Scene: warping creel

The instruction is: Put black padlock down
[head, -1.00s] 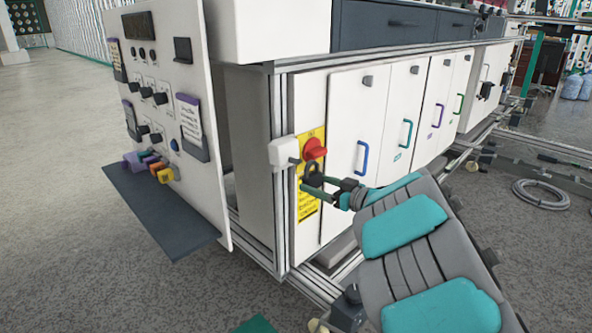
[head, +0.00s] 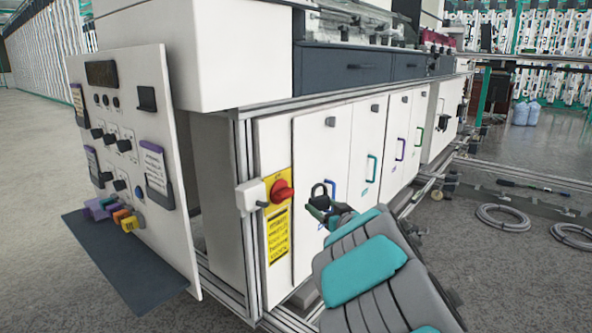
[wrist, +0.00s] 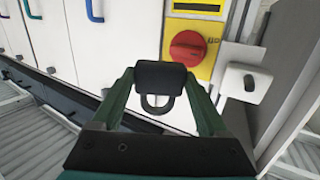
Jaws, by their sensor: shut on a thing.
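The black padlock (wrist: 159,80) is held between the two green fingers of my gripper (wrist: 160,92); in the wrist view its dark shackle loop points towards the camera. In the head view the padlock (head: 320,192) shows above my gripper (head: 324,206), in front of a white cabinet door. My gripper is shut on the padlock. The padlock is in the air, to the right of the red rotary switch (head: 281,190) on its yellow plate. The red switch also shows in the wrist view (wrist: 188,48), beyond the gripper.
A control panel (head: 130,150) with knobs stands at left, with a dark shelf (head: 135,265) below it holding several coloured padlocks (head: 128,220). A white box (head: 250,196) is left of the switch. Cable coils (head: 503,217) lie on the floor at right.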

